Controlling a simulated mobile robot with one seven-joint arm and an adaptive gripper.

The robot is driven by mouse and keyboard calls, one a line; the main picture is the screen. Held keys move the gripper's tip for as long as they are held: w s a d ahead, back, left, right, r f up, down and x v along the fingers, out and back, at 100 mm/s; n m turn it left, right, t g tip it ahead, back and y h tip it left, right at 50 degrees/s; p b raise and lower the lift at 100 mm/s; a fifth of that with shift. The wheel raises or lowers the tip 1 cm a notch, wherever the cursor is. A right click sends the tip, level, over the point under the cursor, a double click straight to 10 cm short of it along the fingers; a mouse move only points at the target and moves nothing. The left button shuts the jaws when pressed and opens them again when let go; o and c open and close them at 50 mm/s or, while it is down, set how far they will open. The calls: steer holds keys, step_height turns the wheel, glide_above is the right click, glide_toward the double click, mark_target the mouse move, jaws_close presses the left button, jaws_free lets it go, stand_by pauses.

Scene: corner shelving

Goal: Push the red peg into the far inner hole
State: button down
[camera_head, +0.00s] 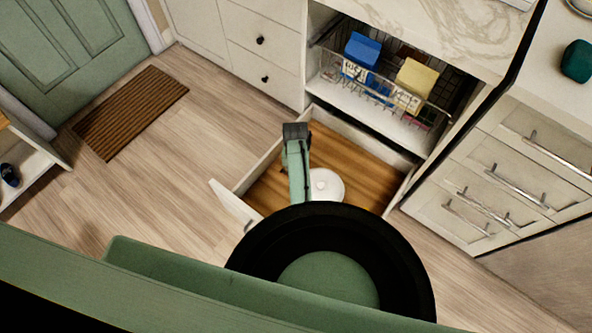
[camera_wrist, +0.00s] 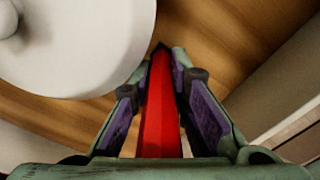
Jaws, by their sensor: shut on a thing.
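The red peg (camera_wrist: 161,115) lies between the fingers of my gripper (camera_wrist: 161,62) in the wrist view. It points away from the camera, and its dark far end is level with the fingertips. My gripper is shut on the peg, with a purple-lined finger on each side. Wood-coloured drawer bottom (camera_wrist: 225,30) shows beyond the tips. I cannot see any hole in either view. In the head view my own arm covers part of the open drawer (camera_head: 374,186), and I cannot make out the peg there.
A white round lid-like thing with a knob (camera_head: 327,186) lies in the drawer; it fills the upper left of the wrist view (camera_wrist: 85,45). Above the drawer, a wire basket (camera_head: 375,90) holds blue and yellow items. Open floor (camera_head: 150,180) lies to the left.

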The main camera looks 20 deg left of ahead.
steer(key=shift+f+b, duration=0.5)
steer(key=shift+f, duration=0.4)
steer(key=c, duration=1.5)
jaws_free()
steer(key=shift+o, duration=0.2)
step_height(320, 180, up, 12)
steer(key=shift+a+r, duration=0.1)
